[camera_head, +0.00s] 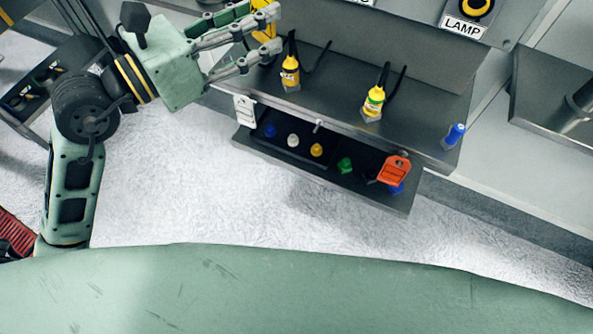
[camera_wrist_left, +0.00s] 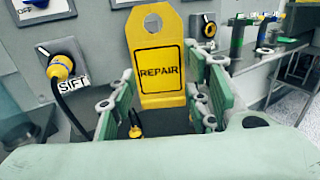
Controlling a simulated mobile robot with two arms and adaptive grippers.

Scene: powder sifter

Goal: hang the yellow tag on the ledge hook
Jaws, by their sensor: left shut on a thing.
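The yellow tag (camera_wrist_left: 158,35), printed REPAIR with a hole near its top, stands upright between the fingers of my left gripper (camera_wrist_left: 163,115) in the wrist view. In the head view the tag (camera_head: 264,28) is partly hidden by the fingers of my left gripper (camera_head: 274,29), which is shut on it above the back left of the ledge. A bare ledge hook (camera_head: 318,125) sticks out from the middle of the ledge's front edge. It is below and right of the tag, well apart from it. My right gripper is not in view.
A white tag (camera_head: 245,111) hangs at the ledge's left end and an orange tag (camera_head: 394,170) at its right. Yellow-capped plugs (camera_head: 373,102) with black cables stand on the ledge (camera_head: 330,85). A lower shelf (camera_head: 290,163) holds several coloured knobs. The floor in front is clear.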

